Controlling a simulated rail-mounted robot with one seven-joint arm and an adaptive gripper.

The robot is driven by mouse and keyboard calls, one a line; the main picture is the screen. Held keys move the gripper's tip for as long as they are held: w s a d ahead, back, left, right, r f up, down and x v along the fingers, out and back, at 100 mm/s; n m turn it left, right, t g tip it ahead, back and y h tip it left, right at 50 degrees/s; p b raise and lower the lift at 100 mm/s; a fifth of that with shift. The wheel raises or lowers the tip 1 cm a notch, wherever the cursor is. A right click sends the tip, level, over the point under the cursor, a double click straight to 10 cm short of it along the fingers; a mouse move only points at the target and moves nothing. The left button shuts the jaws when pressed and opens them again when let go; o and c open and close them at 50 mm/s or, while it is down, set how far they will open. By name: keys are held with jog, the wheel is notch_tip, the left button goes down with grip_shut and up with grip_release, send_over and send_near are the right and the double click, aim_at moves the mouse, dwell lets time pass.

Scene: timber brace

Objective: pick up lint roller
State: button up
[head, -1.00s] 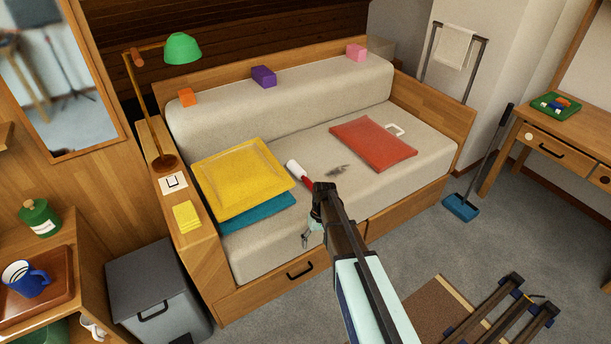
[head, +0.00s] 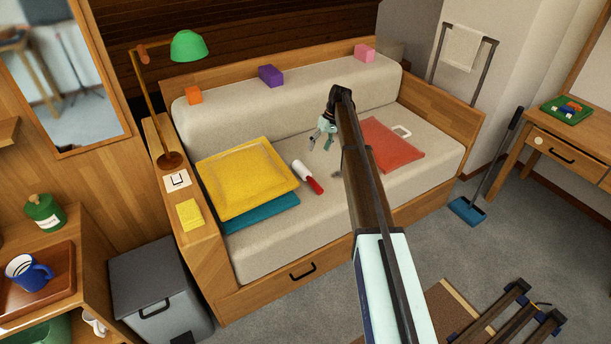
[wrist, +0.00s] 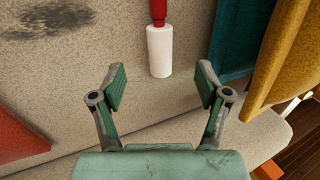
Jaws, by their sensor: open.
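The lint roller has a white roll and a red handle, and it lies on the beige sofa seat (head: 258,258) beside the yellow cushion. The lint roller (head: 306,175) is fully visible in the head view. In the wrist view the lint roller (wrist: 160,50) lies beyond the fingertips, roll end toward me, with part of the red handle cut off at the top edge. My gripper (head: 322,138) is above the seat, behind and to the right of the roller. In the wrist view my gripper (wrist: 160,85) is open and empty, its fingers spread wider than the roll.
A yellow cushion (head: 245,178) on a teal one (head: 262,217) lies left of the roller. A red cushion (head: 392,148) lies to the right, partly behind my arm. Small orange (head: 194,95), purple (head: 271,76) and pink (head: 365,53) blocks sit along the backrest top.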

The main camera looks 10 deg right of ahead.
aim_at(308, 172)
jog(key=p+x, duration=0.1)
jog(key=x, duration=1.3)
jog(key=shift+w, duration=0.15)
jog(key=c, duration=1.3)
